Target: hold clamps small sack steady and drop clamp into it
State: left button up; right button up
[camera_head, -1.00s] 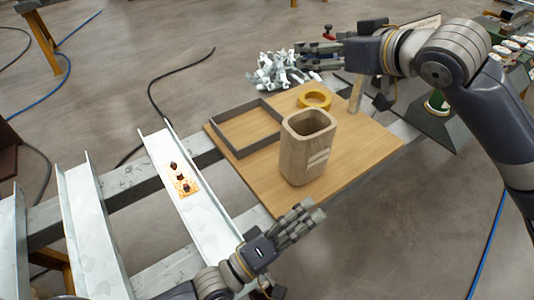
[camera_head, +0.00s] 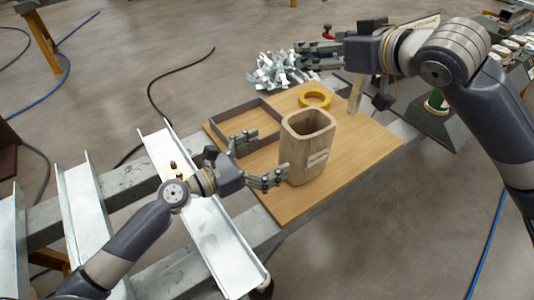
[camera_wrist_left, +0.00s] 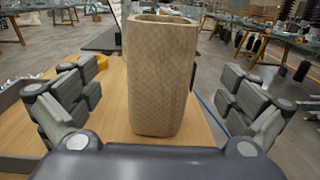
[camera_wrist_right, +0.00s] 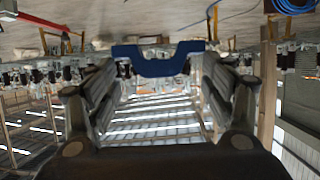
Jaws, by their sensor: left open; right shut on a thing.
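My left gripper (camera_head: 262,162) is open just left of the sack. In the left wrist view the sack (camera_wrist_left: 158,75) stands between the spread fingers (camera_wrist_left: 158,100), which appear apart from it. My right gripper (camera_head: 303,55) is behind the sack, up over the far side of the board. In the right wrist view it is shut on a blue clamp (camera_wrist_right: 155,64) at its fingertips. The clamp is hard to make out in the head view.
The wooden board (camera_head: 345,180) also carries a yellow tape ring (camera_head: 315,93) and a grey rectangular frame (camera_head: 262,103). A heap of metal pieces (camera_head: 268,72) lies behind the board. Metal channels (camera_head: 88,225) lie at left. The board's front right is clear.

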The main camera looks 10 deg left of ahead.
pick_arm(q)
send_near(324, 128)
jog(key=x, duration=0.4)
jog(key=shift+d+r, duration=0.1)
jog(key=shift+d, duration=0.05)
jog(key=shift+c, duration=0.2)
jog(key=c, duration=1.1)
